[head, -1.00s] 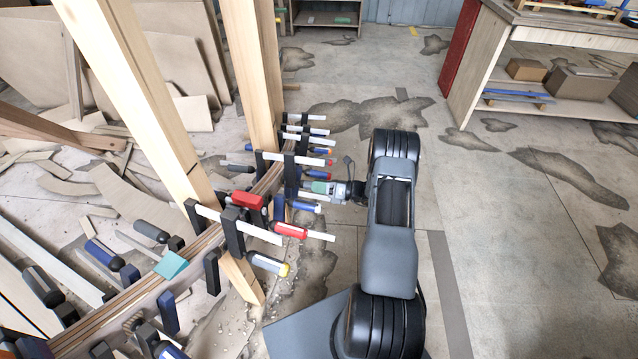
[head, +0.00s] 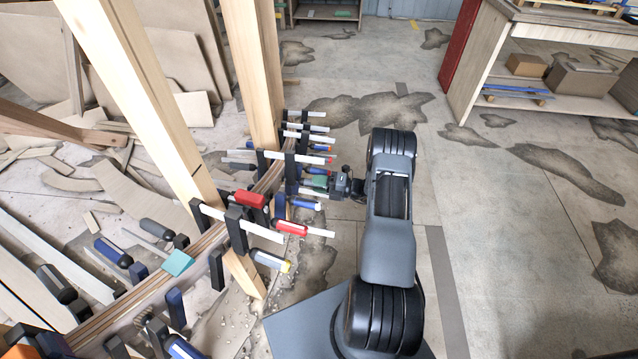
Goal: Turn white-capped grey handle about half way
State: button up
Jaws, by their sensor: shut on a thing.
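My gripper (head: 327,184) reaches in from the right to the clamp row on the curved laminated stringer (head: 195,249). It is shut on a clamp handle that lies between its jaws. The jaws hide nearly all of this handle, so its grey body and white cap cannot be made out. A blue handle with a pale end (head: 305,203) sits just below and left of the jaws, close to them.
Other clamps crowd the stringer: a red handle (head: 291,228), a grey handle with a yellow end (head: 270,259) and pale bars above. The floor right of my arm is clear up to a workbench (head: 500,75).

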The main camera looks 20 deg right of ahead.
jog(key=shift+m, duration=0.3)
dwell(0.4)
jog(key=o, duration=0.9)
jog(key=v, duration=1.3)
jog(key=shift+s+d, duration=0.25)
jog(key=shift+d, duration=0.1)
